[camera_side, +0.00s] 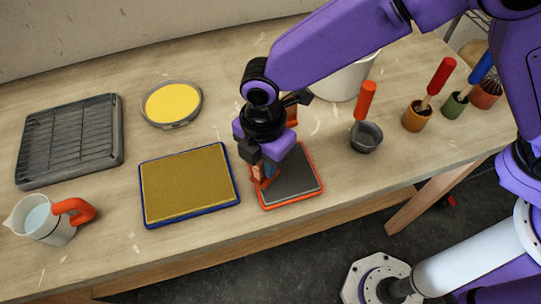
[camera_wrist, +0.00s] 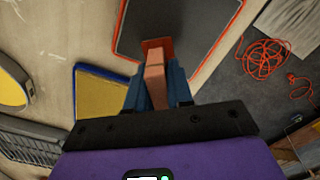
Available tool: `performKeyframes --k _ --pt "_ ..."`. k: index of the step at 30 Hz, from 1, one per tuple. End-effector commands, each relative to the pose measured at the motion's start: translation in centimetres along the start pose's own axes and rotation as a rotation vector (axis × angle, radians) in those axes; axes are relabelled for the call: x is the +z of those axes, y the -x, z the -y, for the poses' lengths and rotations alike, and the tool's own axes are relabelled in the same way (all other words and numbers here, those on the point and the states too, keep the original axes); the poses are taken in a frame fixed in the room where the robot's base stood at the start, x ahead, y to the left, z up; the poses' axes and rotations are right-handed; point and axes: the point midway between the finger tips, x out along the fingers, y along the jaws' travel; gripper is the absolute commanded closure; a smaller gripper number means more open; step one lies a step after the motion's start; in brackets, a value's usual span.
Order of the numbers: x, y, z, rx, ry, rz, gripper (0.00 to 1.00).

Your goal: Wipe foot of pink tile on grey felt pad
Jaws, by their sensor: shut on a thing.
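The grey felt pad (camera_side: 300,178) lies in an orange-red rimmed tray near the front of the table; it also shows at the top of the wrist view (camera_wrist: 190,25). My gripper (camera_side: 263,170) points down over the pad's left part. In the wrist view my gripper (camera_wrist: 157,92) has its blue-grey fingers shut on a pink block, which I take for the pink tile (camera_wrist: 155,78). A flat orange-red end (camera_wrist: 157,47) sits at its far end, over the pad's edge area. I cannot tell whether this foot touches the felt. The fingers hide part of the tile.
A blue-rimmed yellow-brown pad (camera_side: 188,185) lies just left. A small grey cup (camera_side: 366,138) with a red-handled tool stands right, with more pots beyond.

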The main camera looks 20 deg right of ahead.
Motion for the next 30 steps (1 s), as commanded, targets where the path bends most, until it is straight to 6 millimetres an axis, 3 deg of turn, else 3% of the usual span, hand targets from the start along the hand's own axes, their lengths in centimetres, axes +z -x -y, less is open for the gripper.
performKeyframes --k 8,30 --pt "0.0 0.3 -0.1 0.002 0.000 -0.001 1.00" --pt "0.0 6.0 -0.1 0.002 0.000 -0.001 1.00"
